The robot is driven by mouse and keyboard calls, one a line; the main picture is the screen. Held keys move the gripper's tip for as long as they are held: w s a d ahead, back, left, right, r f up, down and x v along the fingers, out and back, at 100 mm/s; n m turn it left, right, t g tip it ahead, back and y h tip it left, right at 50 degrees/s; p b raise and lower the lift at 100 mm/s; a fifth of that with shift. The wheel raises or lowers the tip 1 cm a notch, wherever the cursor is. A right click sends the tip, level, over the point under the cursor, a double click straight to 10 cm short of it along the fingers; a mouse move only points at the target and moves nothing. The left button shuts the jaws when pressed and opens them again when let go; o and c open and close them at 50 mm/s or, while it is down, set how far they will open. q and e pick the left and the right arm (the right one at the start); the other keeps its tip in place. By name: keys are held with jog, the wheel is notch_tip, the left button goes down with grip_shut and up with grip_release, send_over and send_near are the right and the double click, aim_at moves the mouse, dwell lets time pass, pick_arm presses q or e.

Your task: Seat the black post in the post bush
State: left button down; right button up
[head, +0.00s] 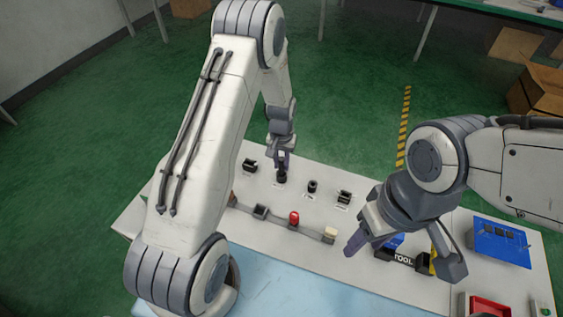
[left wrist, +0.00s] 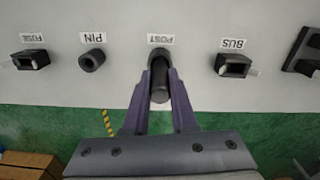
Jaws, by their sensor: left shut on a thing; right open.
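The black post (left wrist: 160,88) is between the purple fingers of my left gripper (left wrist: 160,78), which is shut on it. The post stands over the place labelled POST, in line with the dark post bush (left wrist: 158,54). Post and fingers partly hide the bush, so I cannot tell how deep the post sits. In the head view my left gripper (head: 283,160) points down at the panel, with the black bush (head: 281,178) at its tips. My right gripper (head: 356,241) is open and empty, above the front of the bench.
The FUSE (left wrist: 31,60), PIN (left wrist: 92,60) and BUS (left wrist: 233,64) fixtures stand beside the POST place. A rack (head: 270,222) with a red piece (head: 294,217) lies in front. A TOOL holder (head: 400,257), blue box (head: 500,241) and red tray (head: 489,306) are at right.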

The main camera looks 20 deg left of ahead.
pick_arm(q)
jog(key=shift+f+b, duration=0.8)
jog(key=shift+f, duration=0.4)
jog(key=c, duration=0.6)
grip_release()
jog(key=shift+c, duration=0.2)
jog(key=shift+r, duration=0.1)
notch_tip(320, 180, up, 10)
jog(key=shift+r+b, duration=0.2)
jog(key=shift+b, duration=0.85)
